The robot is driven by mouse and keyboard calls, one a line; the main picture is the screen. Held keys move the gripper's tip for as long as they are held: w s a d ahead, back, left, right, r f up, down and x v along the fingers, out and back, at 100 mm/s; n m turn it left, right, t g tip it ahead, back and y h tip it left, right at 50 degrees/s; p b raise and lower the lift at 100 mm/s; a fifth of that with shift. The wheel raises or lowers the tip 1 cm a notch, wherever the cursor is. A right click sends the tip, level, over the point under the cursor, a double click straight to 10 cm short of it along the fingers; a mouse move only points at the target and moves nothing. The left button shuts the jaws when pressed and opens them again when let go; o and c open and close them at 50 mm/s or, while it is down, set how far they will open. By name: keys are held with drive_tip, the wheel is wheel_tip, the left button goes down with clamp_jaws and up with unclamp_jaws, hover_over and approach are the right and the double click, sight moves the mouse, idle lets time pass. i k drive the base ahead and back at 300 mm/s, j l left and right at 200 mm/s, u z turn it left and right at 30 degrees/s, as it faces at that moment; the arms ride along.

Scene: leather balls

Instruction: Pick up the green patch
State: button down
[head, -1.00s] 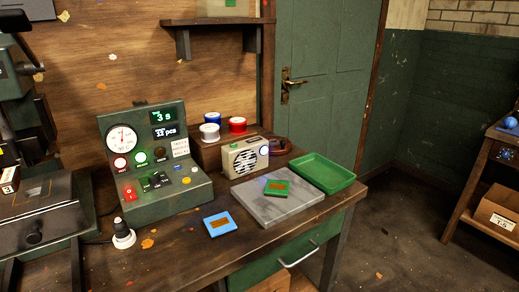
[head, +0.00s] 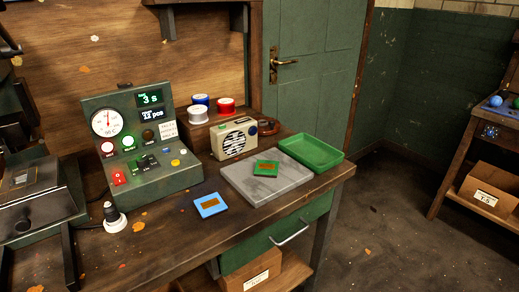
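The green patch (head: 265,168) is a small flat green square with a brown mark on top. It lies flat on the grey stone slab (head: 250,188) on the wooden workbench, near the slab's far middle. A blue patch (head: 210,205) of similar size, also with a brown mark, lies on the bench wood in front and to the left of the slab. My gripper is not seen in the head view.
A green tray (head: 318,158) stands behind and right of the slab. A cream radio (head: 233,140) and thread spools are behind it. Bench wood before the slab is mostly clear.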

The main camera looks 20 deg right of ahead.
sight(264, 168)
drive_tip(key=i+l, duration=0.1)
drive_tip(key=l, duration=0.45)
drive_tip(key=i+l, duration=0.1)
drive_tip(key=l, duration=0.45)
drive_tip(key=i+l, duration=0.1)
drive_tip(key=l, duration=1)
drive_tip(key=i, duration=0.6)
drive_tip(key=u, duration=0.05)
